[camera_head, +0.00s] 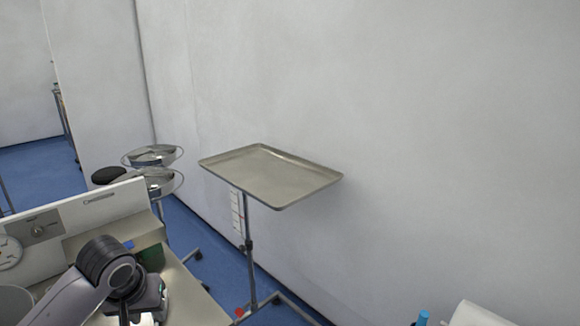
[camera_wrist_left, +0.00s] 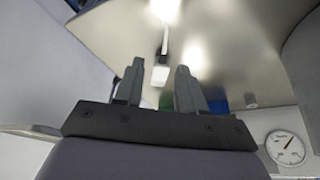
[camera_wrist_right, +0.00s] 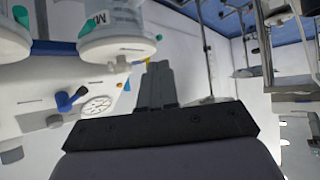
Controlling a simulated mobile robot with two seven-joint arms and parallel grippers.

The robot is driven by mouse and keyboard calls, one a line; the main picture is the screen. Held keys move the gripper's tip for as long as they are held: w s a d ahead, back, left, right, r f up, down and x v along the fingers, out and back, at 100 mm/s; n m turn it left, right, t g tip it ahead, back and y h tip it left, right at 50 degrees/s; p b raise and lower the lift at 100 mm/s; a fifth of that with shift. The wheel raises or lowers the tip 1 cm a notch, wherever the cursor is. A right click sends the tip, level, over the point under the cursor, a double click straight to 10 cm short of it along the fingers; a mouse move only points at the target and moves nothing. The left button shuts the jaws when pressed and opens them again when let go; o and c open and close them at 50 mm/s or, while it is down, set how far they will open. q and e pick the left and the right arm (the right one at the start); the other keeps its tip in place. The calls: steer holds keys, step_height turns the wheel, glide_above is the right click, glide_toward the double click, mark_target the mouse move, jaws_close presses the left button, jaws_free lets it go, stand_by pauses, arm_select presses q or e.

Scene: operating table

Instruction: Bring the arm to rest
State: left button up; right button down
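My left arm comes in at the lower left of the head view, and its gripper (camera_head: 146,314) is partly cut by the bottom edge there. In the left wrist view the two fingers of the left gripper (camera_wrist_left: 160,80) stand apart with a gap between them, and nothing is held. A white-tipped item (camera_wrist_left: 161,74) shows beyond the gap. In the right wrist view the fingers of my right gripper (camera_wrist_right: 158,80) are together, with nothing seen between them. The right gripper is not visible in the head view.
An empty metal tray (camera_head: 270,176) on a wheeled stand is at the centre, by the wall. Round basins (camera_head: 152,156) on a stand are behind the counter (camera_head: 195,300). A dial gauge (camera_wrist_left: 286,148) and white canisters (camera_wrist_right: 118,40) show in the wrist views.

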arm_select(q)
steer(key=s+d+f+m+h, duration=0.1)
steer(key=s+d+f+m, duration=0.1)
steer(key=s+d+f, duration=0.3)
steer(key=s+d+f+m+h, duration=0.1)
steer(key=s+d+f+m, duration=0.2)
steer(key=s, duration=0.4)
steer(key=s+f, duration=0.2)
steer(key=s, duration=1.1)
steer(key=w+d+f+t+h, duration=0.1)
steer(key=w+d+f+t, duration=0.1)
steer(key=w+f+t, duration=0.4)
step_height(320, 180, down, 3)
steer(key=shift+w+d+m+t, duration=0.25)
steer(key=shift+w+m+t, duration=0.15)
steer(key=shift+w, duration=0.3)
